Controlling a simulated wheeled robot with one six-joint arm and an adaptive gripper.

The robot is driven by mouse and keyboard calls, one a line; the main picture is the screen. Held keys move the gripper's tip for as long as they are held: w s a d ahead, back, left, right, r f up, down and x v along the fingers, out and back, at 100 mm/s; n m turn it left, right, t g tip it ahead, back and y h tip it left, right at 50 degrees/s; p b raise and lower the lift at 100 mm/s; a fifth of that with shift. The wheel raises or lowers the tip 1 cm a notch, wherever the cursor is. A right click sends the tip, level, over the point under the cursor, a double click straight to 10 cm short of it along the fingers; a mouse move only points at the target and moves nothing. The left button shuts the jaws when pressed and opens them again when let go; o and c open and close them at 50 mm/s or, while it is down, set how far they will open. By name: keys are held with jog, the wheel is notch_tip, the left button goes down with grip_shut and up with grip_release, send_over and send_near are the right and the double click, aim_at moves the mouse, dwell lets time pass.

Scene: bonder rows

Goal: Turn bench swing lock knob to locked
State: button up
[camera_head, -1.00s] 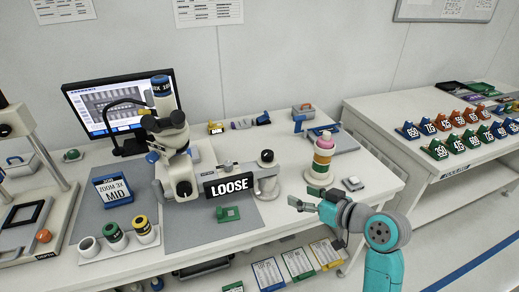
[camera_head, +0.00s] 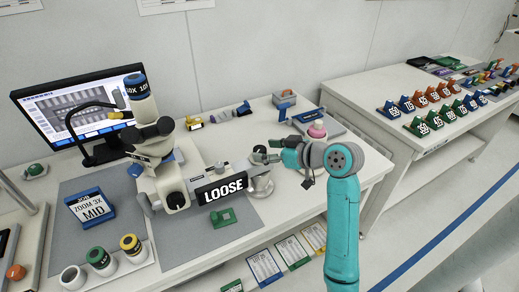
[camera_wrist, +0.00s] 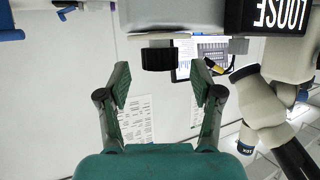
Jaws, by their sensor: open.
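A black sign reading LOOSE (camera_head: 222,190) stands on the microscope's bench arm, and part of it shows upside down in the wrist view (camera_wrist: 272,14). A dark round knob (camera_wrist: 158,57) under a pale mount shows in the wrist view, between and just beyond my fingertips. My gripper (camera_wrist: 160,84) is open, a pad on each side of the knob's line, with no contact visible.
The microscope (camera_head: 157,150) stands left of the sign. A green block (camera_head: 223,217) lies on the grey mat in front. A second table (camera_head: 440,125) with labelled stands is right.

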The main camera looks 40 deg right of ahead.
aim_at(260, 150)
jog(key=shift+x, duration=1.55)
jog(key=c, duration=1.2)
jog(key=shift+o, duration=0.2)
jog(key=shift+a, duration=0.1)
jog(key=m+h, duration=0.2)
jog(key=h, duration=0.1)
jog(key=shift+m, duration=0.3)
jog(key=shift+m+g+h, duration=0.6)
jog(key=shift+m+h, duration=1.7)
jog(key=shift+h, duration=0.3)
